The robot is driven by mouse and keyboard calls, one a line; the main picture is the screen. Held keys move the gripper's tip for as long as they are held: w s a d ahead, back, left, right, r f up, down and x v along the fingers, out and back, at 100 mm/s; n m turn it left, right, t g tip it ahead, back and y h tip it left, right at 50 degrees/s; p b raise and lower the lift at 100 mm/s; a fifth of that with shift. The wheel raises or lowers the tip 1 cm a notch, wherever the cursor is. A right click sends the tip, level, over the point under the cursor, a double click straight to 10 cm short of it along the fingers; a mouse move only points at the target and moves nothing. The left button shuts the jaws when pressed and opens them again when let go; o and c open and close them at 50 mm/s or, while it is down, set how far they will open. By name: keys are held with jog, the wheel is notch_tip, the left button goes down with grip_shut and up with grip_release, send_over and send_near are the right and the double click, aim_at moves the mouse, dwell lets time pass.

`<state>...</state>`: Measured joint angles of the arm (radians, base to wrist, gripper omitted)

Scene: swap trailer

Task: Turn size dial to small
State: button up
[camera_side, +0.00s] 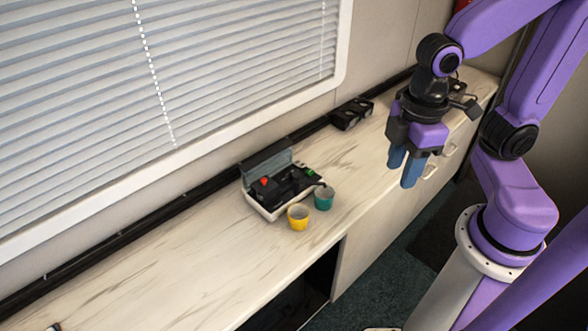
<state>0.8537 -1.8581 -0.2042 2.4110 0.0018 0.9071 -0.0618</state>
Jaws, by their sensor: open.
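A white and black machine (268,211) with a raised grey lid sits on the counter in the middle of the side view. It carries a red part (264,182) and a green part (310,172). I cannot make out which part is the size dial, or its setting, at this scale. My gripper (403,174) is to the right of the machine, above the counter's front side, with its blue fingers pointing down. The fingers are apart and hold nothing. It is well clear of the machine.
A yellow cup (298,217) and a teal cup (324,197) stand close in front of the machine. A black twin-topped object (351,113) lies farther back by the wall. The marble-look counter (160,270) is mostly bare at left. Window blinds (150,90) are behind.

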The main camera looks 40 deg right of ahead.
jog(key=w+a+m, duration=0.1)
jog(key=w+a, duration=0.2)
jog(key=w, duration=0.7)
jog(key=m, duration=0.2)
send_over(294, 171)
notch_tip(294, 171, down, 10)
notch_tip(294, 171, down, 18)
jog(key=shift+r, duration=0.25)
grip_shut()
